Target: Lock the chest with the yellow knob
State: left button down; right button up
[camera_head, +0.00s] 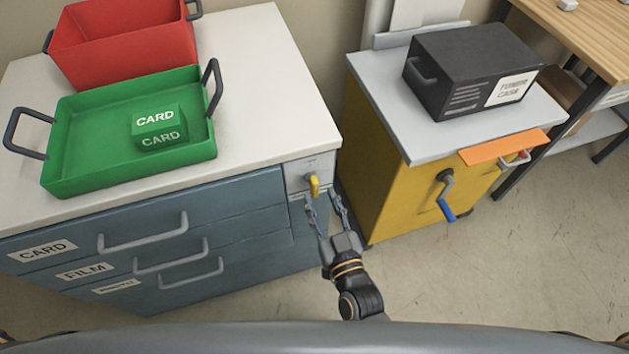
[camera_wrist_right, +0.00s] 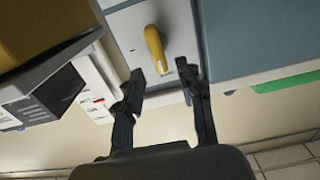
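The blue-grey chest (camera_head: 255,205) has a white top and labelled drawers with grey handles. The yellow knob (camera_head: 313,185) is on a pale plate at the chest's upper right front corner. It also shows in the right wrist view (camera_wrist_right: 155,48), hanging lengthwise rather than across. My right gripper (camera_head: 325,203) is open in front of the plate, just below and to the right of the knob. In the right wrist view its fingers (camera_wrist_right: 160,78) are spread and empty, pointing toward the knob and apart from it. My left gripper is not in view.
A green tray (camera_head: 75,180) with a green CARD box (camera_head: 158,130) and a red bin (camera_head: 125,45) stand on the chest. To the right, a yellow cabinet (camera_head: 385,170) with a blue-handled crank (camera_head: 445,205) bears a black case (camera_head: 450,70). A narrow gap separates cabinet and chest.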

aim_at(316, 188)
jog(key=x, duration=0.5)
jog(key=shift+w+a, duration=0.1)
jog(key=shift+w, duration=0.1)
grip_shut()
